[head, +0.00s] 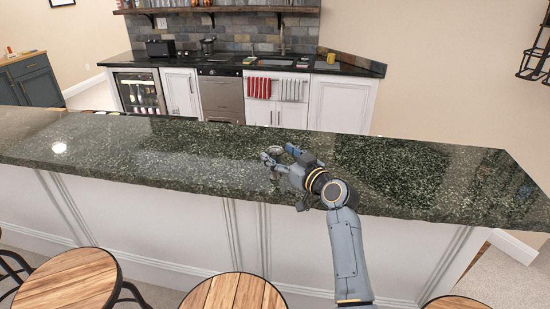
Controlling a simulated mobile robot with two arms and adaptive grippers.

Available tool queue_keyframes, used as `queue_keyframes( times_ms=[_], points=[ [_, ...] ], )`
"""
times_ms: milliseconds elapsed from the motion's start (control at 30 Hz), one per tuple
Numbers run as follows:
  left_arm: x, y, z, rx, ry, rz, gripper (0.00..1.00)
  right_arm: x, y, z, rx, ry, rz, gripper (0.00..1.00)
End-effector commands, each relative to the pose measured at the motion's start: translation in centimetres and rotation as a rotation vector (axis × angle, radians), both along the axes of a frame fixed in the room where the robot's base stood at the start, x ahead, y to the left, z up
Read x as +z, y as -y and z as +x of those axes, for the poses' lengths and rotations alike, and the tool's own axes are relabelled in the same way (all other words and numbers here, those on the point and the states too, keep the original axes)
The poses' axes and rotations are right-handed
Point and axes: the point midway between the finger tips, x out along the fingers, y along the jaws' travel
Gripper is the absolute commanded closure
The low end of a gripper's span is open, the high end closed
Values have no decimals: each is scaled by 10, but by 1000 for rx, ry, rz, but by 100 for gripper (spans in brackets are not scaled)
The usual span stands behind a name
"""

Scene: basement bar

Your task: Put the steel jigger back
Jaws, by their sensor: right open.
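My right gripper (278,153) is over the green-black granite bar counter (130,140), near the middle of its length. Its fingers are apart and point away from me. A small shiny steel item, which looks like the jigger (275,150), shows at the fingertips, between or just beyond them. The fingers and hand partly hide it, so I cannot tell whether they touch it. My left gripper is not in view.
The counter is mostly clear to both sides. Wooden-topped stools (235,291) stand along its near side. Behind it, a back counter (350,68) holds a sink, a toaster (160,48) and a yellow cup (331,58). A wall shelf (220,10) hangs above.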

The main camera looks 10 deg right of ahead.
Motion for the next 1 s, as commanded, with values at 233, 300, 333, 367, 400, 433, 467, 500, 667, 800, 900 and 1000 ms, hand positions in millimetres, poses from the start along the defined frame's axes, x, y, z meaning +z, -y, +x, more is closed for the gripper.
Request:
queue_keyframes(
  times_ms=[233,300,333,367,400,433,467,500,667,800,900,1000],
  points=[
    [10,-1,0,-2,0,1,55,-1,-9,23,-1,0,1,32],
    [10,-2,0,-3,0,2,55,-2,-10,25,-1,0,1,32],
    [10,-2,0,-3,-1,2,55,-3,-10,25,-1,0,1,32],
    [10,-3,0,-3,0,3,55,-3,-10,25,-1,0,0,32],
    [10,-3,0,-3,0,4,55,-3,-10,25,-1,0,0,32],
    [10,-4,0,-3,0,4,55,-3,-10,25,-1,0,0,32],
    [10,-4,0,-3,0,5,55,-3,-10,24,-1,1,0,32],
    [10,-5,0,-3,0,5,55,-3,-10,24,-1,1,0,34],
    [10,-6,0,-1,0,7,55,-3,-10,24,-1,0,0,67],
    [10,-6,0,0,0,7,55,-3,-10,24,-1,0,0,88],
    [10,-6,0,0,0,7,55,-3,-10,24,-1,0,0,93],
    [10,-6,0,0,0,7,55,-3,-10,24,-1,0,0,93]
  ],
)
